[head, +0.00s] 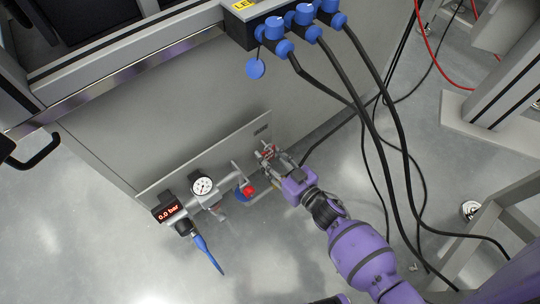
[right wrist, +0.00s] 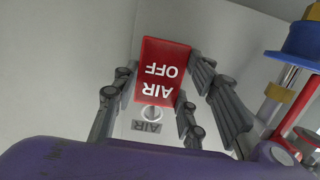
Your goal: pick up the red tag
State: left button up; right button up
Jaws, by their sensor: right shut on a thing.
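The red tag (right wrist: 163,72) fills the middle of the right wrist view, with white "AIR OFF" lettering upside down. My right gripper (right wrist: 160,88) has its grey fingers on both sides of the tag and is shut on it. In the head view, my right gripper (head: 267,152) is beside the right end of the grey panel on the cabinet side, with a little of the red tag (head: 269,154) showing between the fingers. A pale ring (right wrist: 151,113) shows at the tag's lettered end; I cannot tell whether the tag hangs on anything. My left gripper is out of view.
A pressure gauge (head: 203,186), a display reading 0.0 bar (head: 169,212) and a blue-and-red valve part (head: 248,190) are left of the gripper. Black cables (head: 372,140) run down right of the gripper. The floor at lower left is clear.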

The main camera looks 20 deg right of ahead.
jog(key=p+v, duration=0.1)
jog(key=v, duration=0.4)
jog(key=f+p+v, duration=0.1)
jog(key=v, duration=0.5)
jog(key=f+p+v, duration=0.1)
jog(key=v, duration=0.5)
jog(key=shift+s+d+f, duration=0.15)
jog(key=shift+s+f, duration=0.05)
jog(key=shift+s, duration=0.05)
jog(key=shift+c, duration=0.5)
jog(key=f+v, duration=0.2)
jog(key=v, duration=1.2)
jog(key=shift+f, duration=0.1)
